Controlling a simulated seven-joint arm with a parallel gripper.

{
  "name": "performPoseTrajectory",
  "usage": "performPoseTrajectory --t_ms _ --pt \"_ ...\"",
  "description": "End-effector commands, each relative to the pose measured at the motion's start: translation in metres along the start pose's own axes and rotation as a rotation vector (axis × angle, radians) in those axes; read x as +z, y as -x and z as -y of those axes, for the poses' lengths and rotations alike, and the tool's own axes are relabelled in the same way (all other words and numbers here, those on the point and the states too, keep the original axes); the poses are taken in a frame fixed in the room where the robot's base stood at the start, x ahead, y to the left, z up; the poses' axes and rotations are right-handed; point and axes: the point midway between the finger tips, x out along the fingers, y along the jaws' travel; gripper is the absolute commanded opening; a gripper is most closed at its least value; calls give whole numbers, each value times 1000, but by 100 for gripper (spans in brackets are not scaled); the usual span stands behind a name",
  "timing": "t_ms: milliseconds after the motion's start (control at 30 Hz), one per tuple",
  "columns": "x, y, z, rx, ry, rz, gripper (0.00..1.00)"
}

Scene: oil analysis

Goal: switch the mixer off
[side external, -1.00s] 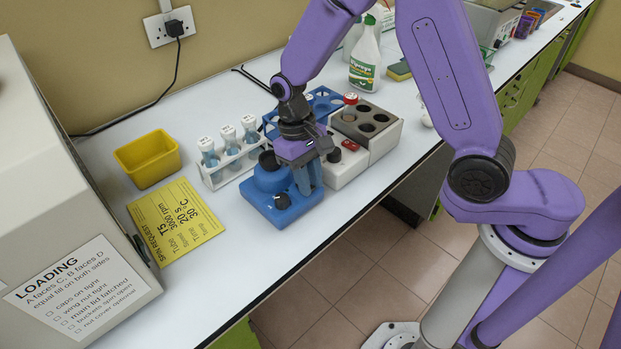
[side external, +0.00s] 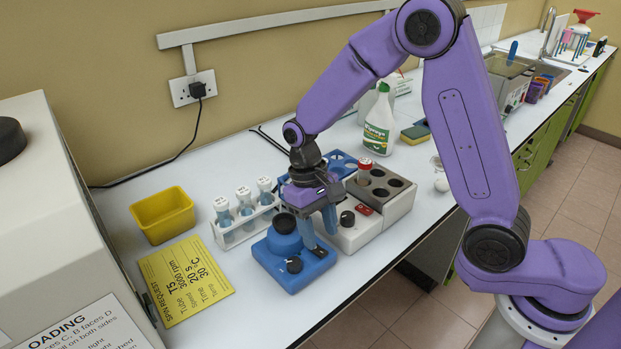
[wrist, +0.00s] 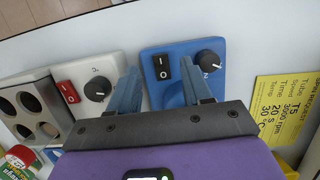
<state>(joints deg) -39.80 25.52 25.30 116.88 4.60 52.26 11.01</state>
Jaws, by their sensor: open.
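The mixer (side external: 318,266) is a blue box with a round blue holder with a black top (side external: 285,224) and a black knob (side external: 294,265). In the wrist view the mixer (wrist: 184,48) shows a black rocker switch (wrist: 162,69) marked I and O, with the white-marked knob (wrist: 207,58) to its right. My gripper (side external: 318,238) is open and empty, pointing down over the mixer's right side. In the wrist view its fingers (wrist: 160,92) stand apart on either side of the switch. The side view does not show the switch clearly.
A white heater block (side external: 362,232) with a red switch and black knob stands right beside the mixer. A white rack (side external: 236,238) of capped tubes stands to the left. A yellow bin (side external: 163,214) and yellow request card (side external: 186,279) lie further left. The bench front is clear.

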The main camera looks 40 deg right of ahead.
Motion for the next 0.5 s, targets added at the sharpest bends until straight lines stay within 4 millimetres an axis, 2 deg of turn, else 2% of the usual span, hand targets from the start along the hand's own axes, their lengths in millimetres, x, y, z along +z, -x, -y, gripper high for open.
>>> performPoseTrajectory --t_ms 100,500 --pt "-1 27 0 -1 1 -6 49" --pt "-1 108 0 0 0 -5 49"
